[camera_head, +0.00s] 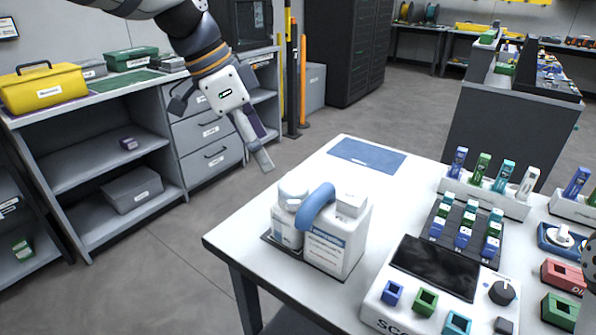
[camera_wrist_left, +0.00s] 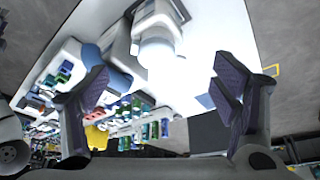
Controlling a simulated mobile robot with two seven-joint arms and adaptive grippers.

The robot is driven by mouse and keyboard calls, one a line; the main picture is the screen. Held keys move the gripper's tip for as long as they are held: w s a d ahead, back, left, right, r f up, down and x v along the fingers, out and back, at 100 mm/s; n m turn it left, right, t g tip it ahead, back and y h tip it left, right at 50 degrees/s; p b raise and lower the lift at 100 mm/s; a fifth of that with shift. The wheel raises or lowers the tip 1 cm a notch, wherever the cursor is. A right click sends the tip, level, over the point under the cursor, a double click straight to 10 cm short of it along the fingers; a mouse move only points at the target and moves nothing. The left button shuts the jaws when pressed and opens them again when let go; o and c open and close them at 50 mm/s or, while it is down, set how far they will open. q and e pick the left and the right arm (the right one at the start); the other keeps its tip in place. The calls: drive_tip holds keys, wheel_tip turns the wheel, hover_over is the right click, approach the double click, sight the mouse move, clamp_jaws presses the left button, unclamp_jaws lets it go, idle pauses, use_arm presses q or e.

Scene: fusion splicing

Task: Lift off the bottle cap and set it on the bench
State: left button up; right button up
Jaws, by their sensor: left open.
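A squat white bottle (camera_head: 287,231) stands in a dark tray (camera_head: 283,249) near the left edge of the bench (camera_head: 236,226). Its round white cap (camera_head: 293,188) is on top, and it also shows in the left wrist view (camera_wrist_left: 157,53). A larger white container with a blue curved handle (camera_head: 318,205) stands against its right side. My left gripper (camera_head: 262,150) is in the air beyond and above the bottle, apart from it. In the left wrist view its fingers (camera_wrist_left: 162,92) are spread wide with nothing between them. My right gripper is not seen.
A blue mat (camera_head: 366,156) lies at the far end of the bench, with clear white surface around it. Shelves stand at the left.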

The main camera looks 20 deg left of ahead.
sight(286, 185)
use_arm(q)
drive_tip(key=x, duration=1.1)
drive_tip(key=shift+w+d+r+b, duration=0.1)
drive_tip(key=shift+d+r+b, duration=0.05)
drive_tip(key=shift+d+b, duration=0.2)
drive_tip(key=c, duration=0.7)
